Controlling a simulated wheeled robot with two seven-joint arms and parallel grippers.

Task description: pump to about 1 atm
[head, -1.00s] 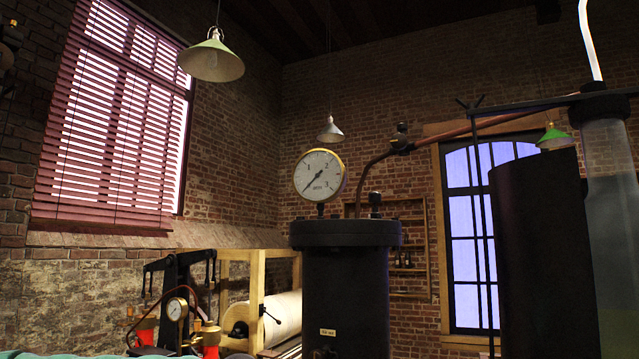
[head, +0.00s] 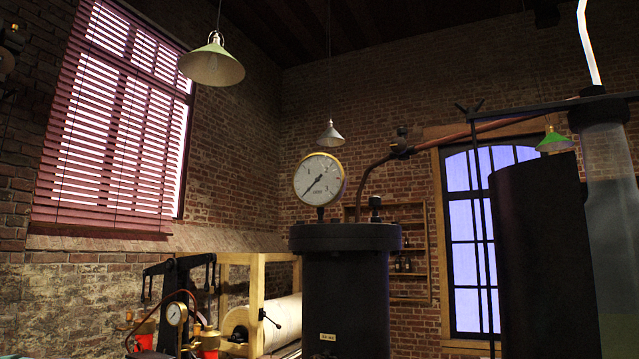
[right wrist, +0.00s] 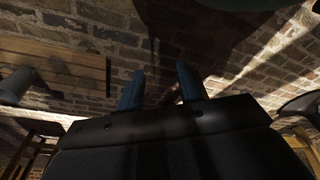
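A large round pressure gauge (head: 319,179) with a white face and brass rim stands on a black cylindrical tank (head: 345,285) in the head view. Its dial shows 1, 2 and 3. The needle lies on a slant, its lower end towards the lower left; the exact reading is too small to tell. A black iron apparatus (head: 178,275) with a small brass-rimmed gauge (head: 176,313) stands at lower left. My right gripper (right wrist: 161,80) shows in the right wrist view, its two blue fingers apart with nothing visible between them. My left gripper is not in view.
A wooden frame with a pale roller (head: 275,322) stands left of the tank. A dark cylinder (head: 540,255) and a glass column (head: 612,200) stand at right. A copper pipe (head: 470,138) runs above. Green lamps (head: 212,65) hang overhead.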

